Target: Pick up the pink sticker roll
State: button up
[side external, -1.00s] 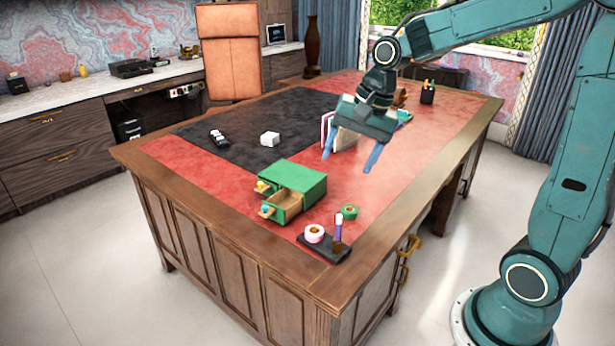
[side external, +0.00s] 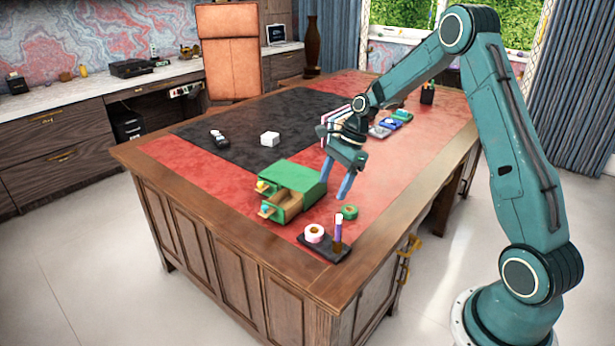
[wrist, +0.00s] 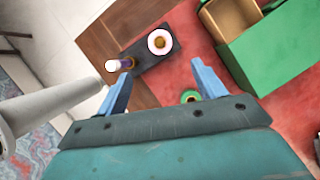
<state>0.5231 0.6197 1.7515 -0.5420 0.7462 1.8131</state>
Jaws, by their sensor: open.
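The pink sticker roll (side external: 314,233) sits on a small dark tray (side external: 325,249) at the near corner of the desk. It also shows in the wrist view as a pale pink ring (wrist: 160,42) with a tan centre. A purple and white upright item (side external: 338,230) stands beside it on the same tray. My gripper (side external: 335,182) is open and empty above the red desk top, behind the roll and higher than it. In the wrist view my gripper's blue fingers (wrist: 162,82) are wide apart, with the roll beyond the gap between them.
A green roll (side external: 350,212) lies on the desk just behind the tray. A green drawer box (side external: 292,187) with open drawers stands to the left. A white cube (side external: 270,138) and a dark item (side external: 218,138) lie farther back. The red surface right of the green roll is clear.

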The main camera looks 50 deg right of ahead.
send_over(315, 227)
jog(key=d, duration=0.2)
jog(key=shift+s+f, duration=0.2)
jog(key=shift+f, duration=1.8)
jog(key=shift+s+f, duration=0.2)
jog(key=shift+f, duration=1.8)
jog(key=shift+f, duration=0.1)
jog(key=shift+x, duration=2.5)
jog(key=shift+s, duration=0.1)
jog(key=c, duration=1.1)
jog(key=shift+o, duration=0.2)
notch_tip(315, 227, up, 20)
